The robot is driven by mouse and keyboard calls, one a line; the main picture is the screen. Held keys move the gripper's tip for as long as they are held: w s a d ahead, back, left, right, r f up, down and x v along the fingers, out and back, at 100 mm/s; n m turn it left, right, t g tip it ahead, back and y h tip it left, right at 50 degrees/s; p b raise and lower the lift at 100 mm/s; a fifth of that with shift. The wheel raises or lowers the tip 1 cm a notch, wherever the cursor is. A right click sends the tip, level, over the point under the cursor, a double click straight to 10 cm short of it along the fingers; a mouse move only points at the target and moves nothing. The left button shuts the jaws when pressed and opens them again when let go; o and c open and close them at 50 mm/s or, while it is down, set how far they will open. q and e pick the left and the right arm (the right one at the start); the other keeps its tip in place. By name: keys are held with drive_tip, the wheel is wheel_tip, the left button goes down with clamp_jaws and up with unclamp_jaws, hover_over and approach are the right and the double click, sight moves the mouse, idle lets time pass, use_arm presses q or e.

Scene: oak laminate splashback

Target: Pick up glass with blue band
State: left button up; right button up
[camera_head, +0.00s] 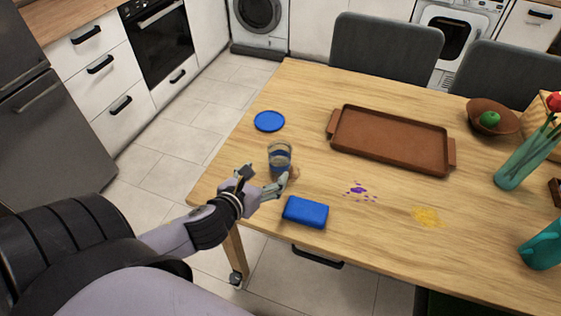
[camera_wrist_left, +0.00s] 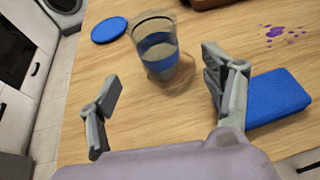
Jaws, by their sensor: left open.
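The glass with the blue band (camera_head: 279,157) stands upright near the left edge of the wooden table. It is clear, with a blue band around its middle. In the left wrist view the glass (camera_wrist_left: 157,50) stands ahead of my left gripper (camera_wrist_left: 158,95), a little beyond the fingertips. My left gripper (camera_head: 264,181) is open and empty, its fingers spread apart just in front of the glass. In the head view the fingers are close to the lower part of the glass. My right gripper does not show in either view.
A blue sponge-like block (camera_head: 305,212) lies right beside the left gripper. A blue disc (camera_head: 269,121) lies behind the glass. A brown tray (camera_head: 388,169) is to the right. Purple (camera_head: 358,190) and yellow (camera_head: 428,217) spills mark the table.

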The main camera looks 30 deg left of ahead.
use_arm(q)
approach(284, 155)
drive_tip(key=shift+d+x, duration=0.2)
drive_tip(key=shift+x, duration=3.5)
drive_tip(key=shift+a+r, duration=0.1)
drive_tip(key=shift+a, duration=0.1)
drive_tip(key=shift+s, duration=0.1)
drive_tip(key=shift+c, duration=0.5)
drive_tip(key=c, duration=1.3)
